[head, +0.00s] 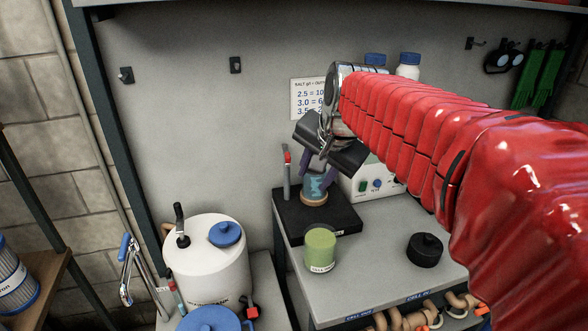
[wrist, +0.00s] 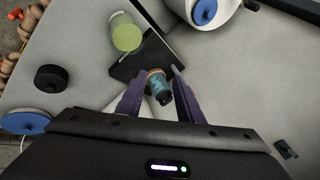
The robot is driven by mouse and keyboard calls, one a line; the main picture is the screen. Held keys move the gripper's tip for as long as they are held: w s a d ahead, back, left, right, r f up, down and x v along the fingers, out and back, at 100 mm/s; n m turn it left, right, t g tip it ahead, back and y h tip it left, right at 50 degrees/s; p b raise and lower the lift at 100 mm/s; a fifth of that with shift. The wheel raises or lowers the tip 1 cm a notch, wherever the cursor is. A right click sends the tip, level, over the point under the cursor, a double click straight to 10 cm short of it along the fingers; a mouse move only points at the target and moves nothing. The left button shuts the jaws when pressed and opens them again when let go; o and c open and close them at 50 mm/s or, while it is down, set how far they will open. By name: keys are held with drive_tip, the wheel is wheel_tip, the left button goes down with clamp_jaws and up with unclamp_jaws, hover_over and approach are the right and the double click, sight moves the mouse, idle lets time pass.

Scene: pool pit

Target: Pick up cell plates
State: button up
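My gripper (wrist: 157,95) points down over the black square pad (head: 283,222) on the bench. Its two purple fingers are apart, on either side of a teal-blue cylinder (head: 313,183) with a copper-coloured base. In the wrist view, the cylinder (wrist: 157,82) lies between the fingers with gaps visible beside it. A pale green translucent canister (head: 320,249) with a small white label stands at the pad's front edge; in the wrist view it (wrist: 126,36) is clear of the fingers. The label is too small to read surely, so I cannot tell which item holds the cell plates.
A grey box with knobs (head: 376,184) stands behind right of the pad. A black round weight-like knob (head: 426,249) sits right on the bench. A white tank with a blue cap (head: 207,262) stands left. A red-tipped rod (head: 286,172) rises at the pad's back left.

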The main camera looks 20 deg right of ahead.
drive_tip(key=w+d+m, duration=0.4)
drive_tip(key=w+d, duration=0.1)
drive_tip(key=w, duration=0.3)
drive_tip(key=w+d+r+m, duration=0.1)
drive_tip(key=w+d+m, duration=0.2)
drive_tip(key=w, duration=0.5)
drive_tip(key=shift+d+m+t, duration=0.3)
drive_tip(key=shift+d+m, duration=0.1)
drive_tip(key=shift+d, duration=0.45)
drive_tip(key=x, duration=0.8)
drive_tip(key=shift+f, duration=0.3)
drive_tip(key=shift+w, duration=0.1)
drive_tip(key=shift+x, duration=2.6)
drive_tip(key=shift+c, duration=0.2)
clamp_jaws()
